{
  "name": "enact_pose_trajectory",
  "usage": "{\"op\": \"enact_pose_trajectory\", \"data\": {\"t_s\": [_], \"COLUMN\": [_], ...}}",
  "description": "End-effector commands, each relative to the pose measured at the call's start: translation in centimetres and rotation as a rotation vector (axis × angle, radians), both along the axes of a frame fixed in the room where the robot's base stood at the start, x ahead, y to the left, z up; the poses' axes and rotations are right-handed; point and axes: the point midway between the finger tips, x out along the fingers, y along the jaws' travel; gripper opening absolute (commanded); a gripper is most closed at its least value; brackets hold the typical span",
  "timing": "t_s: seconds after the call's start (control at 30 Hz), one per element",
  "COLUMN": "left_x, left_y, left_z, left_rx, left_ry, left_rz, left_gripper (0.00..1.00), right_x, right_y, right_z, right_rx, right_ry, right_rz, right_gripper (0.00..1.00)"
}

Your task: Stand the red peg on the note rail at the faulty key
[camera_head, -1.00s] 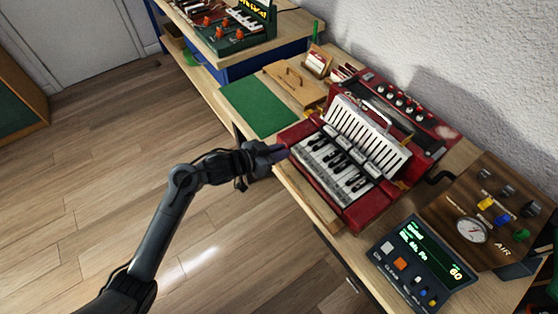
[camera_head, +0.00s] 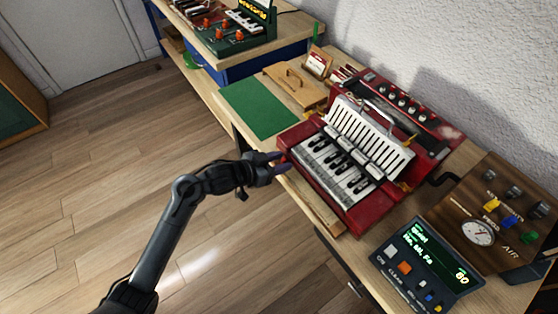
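The red keyboard instrument (camera_head: 352,219) stands on the bench with its black and white keys (camera_head: 335,170) exposed and a white slotted panel (camera_head: 368,138) raised behind them. A pale wooden strip (camera_head: 312,202) runs along its front edge; I cannot tell whether this is the note rail. My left gripper (camera_head: 283,163) is at the instrument's front left corner, its dark fingers apart, with nothing visible between them. I cannot make out the red peg or tell which key is faulty. My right gripper is out of view.
A green mat (camera_head: 258,108) lies clear left of the instrument, by a wooden lidded box (camera_head: 297,86). A control unit with a lit screen (camera_head: 425,262) and a wooden gauge panel (camera_head: 480,234) stand to the right. A crank (camera_head: 440,177) sticks out from the instrument's right side.

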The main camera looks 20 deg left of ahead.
Motion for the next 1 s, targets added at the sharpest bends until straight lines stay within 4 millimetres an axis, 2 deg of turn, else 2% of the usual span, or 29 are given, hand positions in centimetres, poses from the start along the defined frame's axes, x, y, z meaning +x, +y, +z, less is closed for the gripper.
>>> {"op": "enact_pose_trajectory", "data": {"t_s": [0.37,0.57,1.0], "left_x": [0.0,-2.0,-7.8], "left_y": [0.1,1.4,5.2], "left_z": [0.5,1.5,4.3], "left_rx": [0.001,0.002,0.002], "left_ry": [-0.002,0.0,0.001], "left_rz": [0.0,0.0,0.001], "left_gripper": [0.41,0.41,0.41], "right_x": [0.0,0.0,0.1], "right_y": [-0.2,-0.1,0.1], "right_z": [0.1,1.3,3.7], "right_rx": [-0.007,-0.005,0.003], "right_ry": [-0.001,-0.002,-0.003], "right_rz": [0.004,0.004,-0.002], "right_gripper": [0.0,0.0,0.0]}}
